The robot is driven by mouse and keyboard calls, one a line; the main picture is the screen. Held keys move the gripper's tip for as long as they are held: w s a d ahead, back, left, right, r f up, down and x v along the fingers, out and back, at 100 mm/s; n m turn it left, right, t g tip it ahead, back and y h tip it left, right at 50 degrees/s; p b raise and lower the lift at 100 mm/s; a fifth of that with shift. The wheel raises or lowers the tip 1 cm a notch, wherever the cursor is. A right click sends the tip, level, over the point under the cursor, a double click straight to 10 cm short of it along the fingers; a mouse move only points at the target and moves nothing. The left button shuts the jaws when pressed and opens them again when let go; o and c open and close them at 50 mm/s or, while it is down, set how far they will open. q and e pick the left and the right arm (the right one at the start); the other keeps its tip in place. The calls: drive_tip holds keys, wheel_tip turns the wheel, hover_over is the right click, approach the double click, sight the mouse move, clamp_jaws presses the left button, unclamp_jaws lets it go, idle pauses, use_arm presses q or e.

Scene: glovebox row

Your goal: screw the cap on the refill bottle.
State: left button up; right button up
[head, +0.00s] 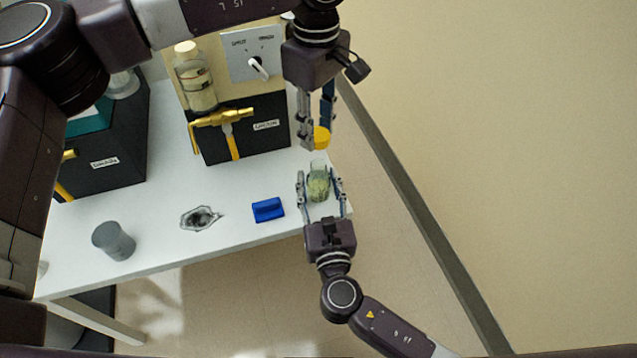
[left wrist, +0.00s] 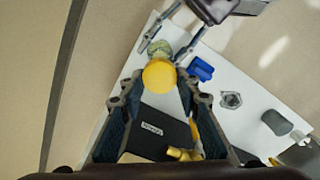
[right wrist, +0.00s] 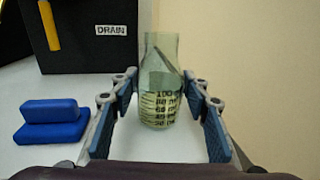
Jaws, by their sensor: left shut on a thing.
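The yellow cap (head: 321,138) is between the fingertips of my left gripper (head: 316,134), which is shut on it above and behind the bottle. The cap also shows in the left wrist view (left wrist: 159,75). The refill bottle (head: 318,183) is clear, with a pale yellow-green content, and stands upright and uncapped near the table's right end. In the right wrist view the bottle (right wrist: 160,82) shows volume marks. My right gripper (head: 319,180) is open, with a finger on each side of the bottle and gaps visible. The cap and bottle are apart.
A blue block (head: 267,210), a crumpled clear piece (head: 200,218) and a grey cup (head: 114,241) are on the white table. Behind stands a black box (head: 247,143) with a yellow valve handle (head: 222,118). Another bottle (head: 194,78) stands behind that handle.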

sight(317, 148)
clamp_jaws()
use_arm(q)
drive_tip(key=shift+f, duration=2.5)
drive_tip(key=shift+f, duration=0.85)
drive_tip(key=shift+f, duration=0.6)
